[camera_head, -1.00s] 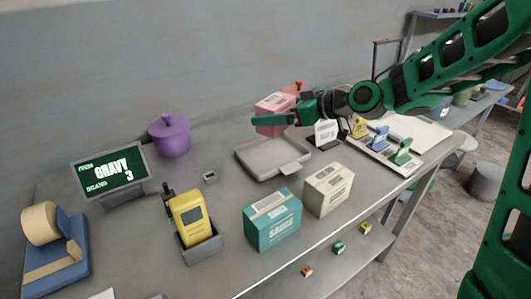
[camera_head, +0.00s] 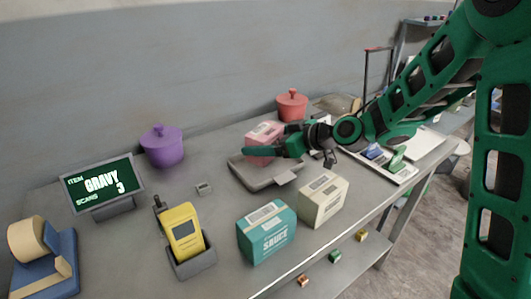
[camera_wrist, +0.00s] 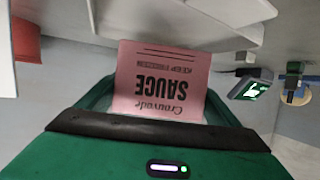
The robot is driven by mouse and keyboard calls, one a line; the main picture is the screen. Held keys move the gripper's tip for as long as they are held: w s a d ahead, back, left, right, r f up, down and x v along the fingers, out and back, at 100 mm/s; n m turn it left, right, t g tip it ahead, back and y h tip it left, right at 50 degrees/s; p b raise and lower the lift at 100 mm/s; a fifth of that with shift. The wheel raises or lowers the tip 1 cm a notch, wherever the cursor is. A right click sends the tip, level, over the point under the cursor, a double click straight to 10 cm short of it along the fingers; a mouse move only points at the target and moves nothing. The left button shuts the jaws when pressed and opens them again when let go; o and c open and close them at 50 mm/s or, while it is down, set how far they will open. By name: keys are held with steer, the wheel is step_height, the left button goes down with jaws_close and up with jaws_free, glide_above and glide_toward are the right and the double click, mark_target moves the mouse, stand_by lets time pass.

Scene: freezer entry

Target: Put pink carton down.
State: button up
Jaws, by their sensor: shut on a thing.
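The pink carton (camera_head: 263,141) is in my gripper (camera_head: 274,150), at or just above the grey tray (camera_head: 240,178) in the head view. I cannot tell whether its base touches the tray. In the wrist view the pink carton (camera_wrist: 160,82) shows a label reading "SAUCE", upside down in the picture, between the green fingers of my gripper (camera_wrist: 155,100). My gripper is shut on it. The carton's lower part is partly hidden by the gripper in the head view.
A teal sauce carton (camera_head: 266,233) and a cream carton (camera_head: 322,199) stand in front of the tray. A yellow scanner (camera_head: 184,232) sits in its holder. A screen (camera_head: 104,184) reads "GRAVY 3". A purple pot (camera_head: 162,146) and a red pot (camera_head: 291,104) stand at the back.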

steer(key=shift+f, duration=1.9)
steer(key=o, duration=1.3)
steer(key=shift+f, duration=0.1)
steer(key=shift+c, duration=0.2)
steer(key=shift+d, duration=0.1)
steer(key=v, duration=1.2)
